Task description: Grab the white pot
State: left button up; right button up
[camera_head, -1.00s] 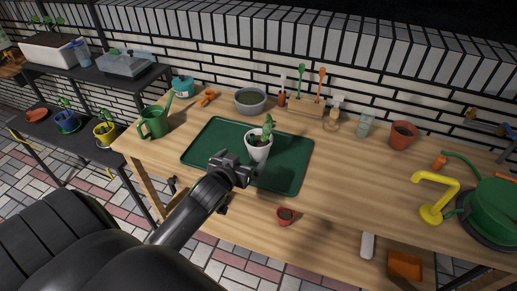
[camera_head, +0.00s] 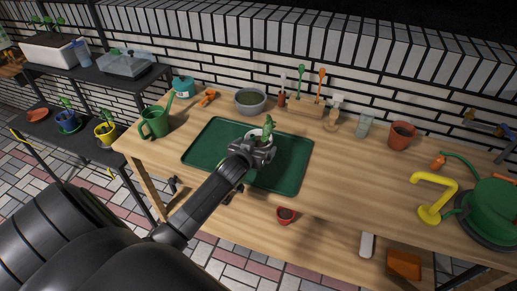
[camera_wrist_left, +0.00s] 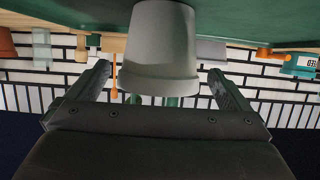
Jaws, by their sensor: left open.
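In the left wrist view, which shows the scene upside down, the pot (camera_wrist_left: 160,48) is between the two spread fingers of my left gripper (camera_wrist_left: 159,75). Gaps show between the pot and both fingers. My left gripper is open and holds nothing. My right gripper is not in view.
A green watering can (camera_head: 154,122) stands left of the tray. A grey bowl (camera_head: 250,100) and a wooden tool holder (camera_head: 306,107) stand behind it. A terracotta pot (camera_head: 402,135) and yellow tap (camera_head: 432,200) are at the right. The bench right of the tray is mostly clear.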

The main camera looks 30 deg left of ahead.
aim_at(259, 142)
pick_arm(q)
jog(key=shift+x, duration=1.9)
jog(key=shift+c, duration=0.3)
jog(key=c, duration=1.2)
jog(key=shift+r, duration=0.1)
jog(key=shift+c, duration=0.6)
